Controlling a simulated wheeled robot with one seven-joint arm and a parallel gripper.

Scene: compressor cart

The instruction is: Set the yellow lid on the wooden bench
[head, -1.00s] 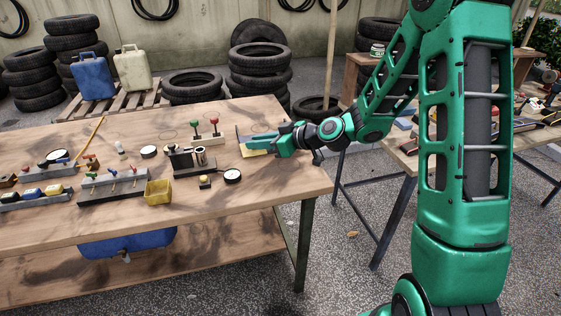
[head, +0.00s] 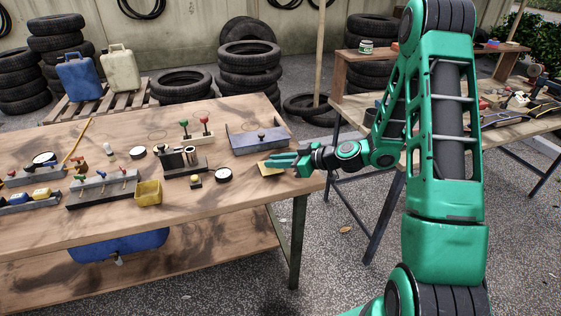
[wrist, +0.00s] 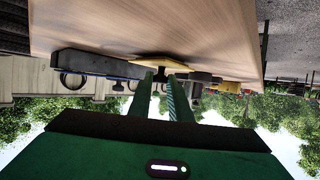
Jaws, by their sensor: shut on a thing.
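The yellow lid (head: 268,168) is a small flat plate near the right end of the wooden bench (head: 225,192). My gripper (head: 280,162) reaches it from the right and is shut on it. In the wrist view, the picture is upside down; my two fingers (wrist: 160,84) close around the lid's dark knob, with the yellow plate (wrist: 165,62) just past the tips. The lid looks roughly level. I cannot tell whether it touches the bench top or hangs slightly above it.
A grey-blue box with a black knob (head: 258,140) lies just behind the lid. A round gauge (head: 223,175), a yellow bin (head: 148,192) and a dark fixture (head: 180,163) stand to the left. Bare wood lies in front of the lid. A second table (head: 500,137) stands right.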

